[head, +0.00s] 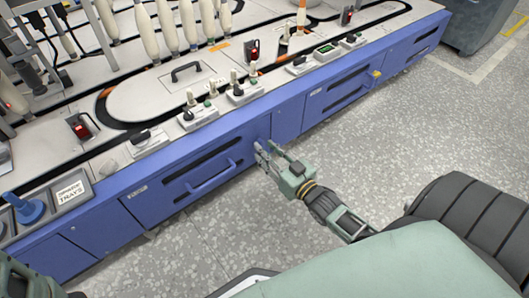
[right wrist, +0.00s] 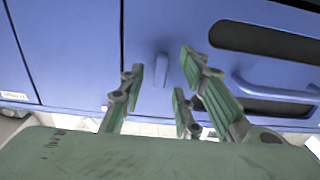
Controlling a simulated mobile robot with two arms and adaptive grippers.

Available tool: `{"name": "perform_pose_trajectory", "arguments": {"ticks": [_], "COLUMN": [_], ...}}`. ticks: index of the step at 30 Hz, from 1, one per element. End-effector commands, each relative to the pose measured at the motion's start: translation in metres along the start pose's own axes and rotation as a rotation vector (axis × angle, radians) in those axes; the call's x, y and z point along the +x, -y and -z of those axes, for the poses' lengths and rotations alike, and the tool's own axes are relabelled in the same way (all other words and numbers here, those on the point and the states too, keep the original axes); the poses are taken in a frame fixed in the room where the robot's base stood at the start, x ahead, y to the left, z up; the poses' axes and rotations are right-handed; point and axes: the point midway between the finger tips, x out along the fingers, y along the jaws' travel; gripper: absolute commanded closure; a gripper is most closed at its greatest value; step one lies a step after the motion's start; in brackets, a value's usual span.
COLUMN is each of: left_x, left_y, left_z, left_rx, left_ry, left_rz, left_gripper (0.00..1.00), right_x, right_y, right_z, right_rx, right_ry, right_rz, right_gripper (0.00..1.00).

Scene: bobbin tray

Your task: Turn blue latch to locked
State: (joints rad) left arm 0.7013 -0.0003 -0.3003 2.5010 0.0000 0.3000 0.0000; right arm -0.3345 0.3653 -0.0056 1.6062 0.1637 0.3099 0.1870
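The blue latch (right wrist: 161,70) is a small upright tab on the blue cabinet front in the right wrist view. My right gripper (head: 266,152) is open and empty in front of the cabinet in the head view. In the right wrist view its fingers (right wrist: 163,83) stand apart on both sides of the latch, with a visible gap to it. I cannot tell how far the fingertips are from the panel. In the head view the latch cannot be made out near the fingers. Only a piece of my left arm shows at the lower left; its gripper is not visible.
A drawer with a blue bar handle (head: 213,178) lies left of my right gripper; the handle also shows in the right wrist view (right wrist: 270,92). A yellow piece (head: 376,73) sticks out farther along the cabinet. White bobbins (head: 148,32) stand on top. The grey floor (head: 400,135) is clear.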

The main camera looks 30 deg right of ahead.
Motion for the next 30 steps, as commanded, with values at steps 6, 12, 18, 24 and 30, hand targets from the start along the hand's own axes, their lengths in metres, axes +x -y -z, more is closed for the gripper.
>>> {"name": "perform_pose_trajectory", "arguments": {"ticks": [6, 12, 18, 24, 30], "left_x": [-0.010, -0.010, -0.009, -0.010, -0.010], "left_y": [-0.002, -0.002, -0.002, -0.002, -0.002], "left_z": [0.003, 0.003, 0.003, 0.003, 0.003], "left_rx": [0.000, 0.000, 0.000, 0.000, 0.000], "left_ry": [0.001, 0.000, 0.000, 0.000, 0.001], "left_rz": [0.000, -0.001, -0.001, -0.001, -0.001], "left_gripper": [1.00, 1.00, 1.00, 1.00, 1.00], "right_x": [0.017, 0.018, 0.017, 0.017, 0.017], "right_y": [0.000, 0.000, 0.000, 0.000, 0.000], "right_z": [-0.001, 0.000, 0.000, 0.000, 0.000], "right_rx": [0.000, 0.000, 0.000, 0.000, -0.001], "right_ry": [0.000, 0.001, 0.001, 0.001, 0.001], "right_rz": [0.001, 0.001, 0.001, 0.000, 0.000], "right_gripper": [0.70, 0.70, 0.83, 1.00, 1.00]}}
